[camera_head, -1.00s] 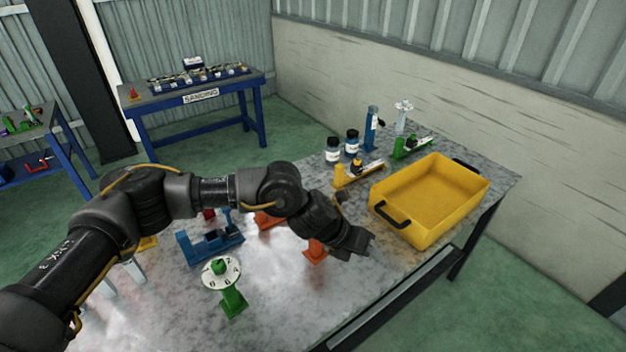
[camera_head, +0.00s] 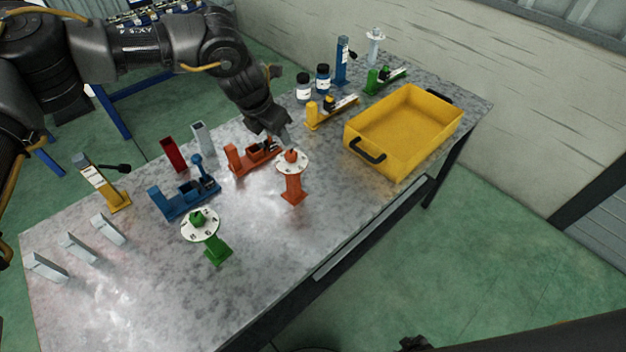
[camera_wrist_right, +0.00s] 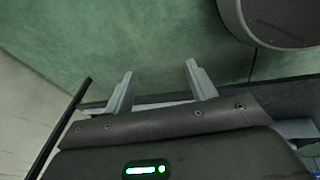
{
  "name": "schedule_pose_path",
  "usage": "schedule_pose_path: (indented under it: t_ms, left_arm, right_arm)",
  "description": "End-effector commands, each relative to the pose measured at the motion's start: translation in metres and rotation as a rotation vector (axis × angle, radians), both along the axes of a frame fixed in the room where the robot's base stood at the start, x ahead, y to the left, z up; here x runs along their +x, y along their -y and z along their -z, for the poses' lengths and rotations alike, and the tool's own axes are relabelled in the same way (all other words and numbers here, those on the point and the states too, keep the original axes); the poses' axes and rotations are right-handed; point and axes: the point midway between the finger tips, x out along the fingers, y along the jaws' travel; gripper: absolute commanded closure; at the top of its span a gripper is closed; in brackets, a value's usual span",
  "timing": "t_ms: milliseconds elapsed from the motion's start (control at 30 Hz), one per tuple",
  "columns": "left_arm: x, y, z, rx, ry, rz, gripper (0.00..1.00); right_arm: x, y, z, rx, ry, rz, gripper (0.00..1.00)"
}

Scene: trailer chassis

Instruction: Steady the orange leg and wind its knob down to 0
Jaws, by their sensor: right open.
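The orange leg (camera_head: 292,188) stands upright near the middle of the table. It carries a white numbered dial (camera_head: 303,165) with an orange knob (camera_head: 291,156) on top. The dial's reading is too small to make out. My left gripper (camera_head: 285,142) comes down from the upper left, with its fingertips just behind and above the knob. I cannot tell whether it touches the knob or how far its jaws are apart. My right gripper (camera_wrist_right: 157,74) shows in the right wrist view, open and empty over green floor, away from the leg.
A green leg with a dial (camera_head: 201,224) stands in front left. An orange clamp-like piece (camera_head: 240,160) and a blue one (camera_head: 180,200) lie behind. A yellow bin (camera_head: 405,130) stands to the right. The table (camera_head: 300,235) is bare in front of the orange leg.

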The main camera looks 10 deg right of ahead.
Motion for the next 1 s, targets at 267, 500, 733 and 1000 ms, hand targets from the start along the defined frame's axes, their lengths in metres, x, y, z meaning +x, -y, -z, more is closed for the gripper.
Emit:
schedule_pose_path:
  t_ms: [267, 500, 733, 1000]
  left_arm:
    - [0.0, -0.001, 0.0, -0.001, 0.0, -0.002, 0.64]
    - [0.0, -0.002, 0.0, -0.001, 0.001, -0.003, 0.64]
    - [0.0, -0.002, 0.0, -0.001, 0.001, -0.003, 0.64]
    - [0.0, -0.002, 0.0, -0.001, 0.0, -0.003, 0.64]
  right_arm:
    - [0.162, 0.059, -0.063, -0.21, 0.219, -0.297, 0.44]
    - [0.285, 0.099, -0.146, -0.44, 0.38, -0.532, 0.44]
    - [0.385, 0.131, -0.248, -0.708, 0.508, -0.729, 0.44]
    - [0.478, 0.156, -0.392, -1.083, 0.613, -0.93, 0.44]
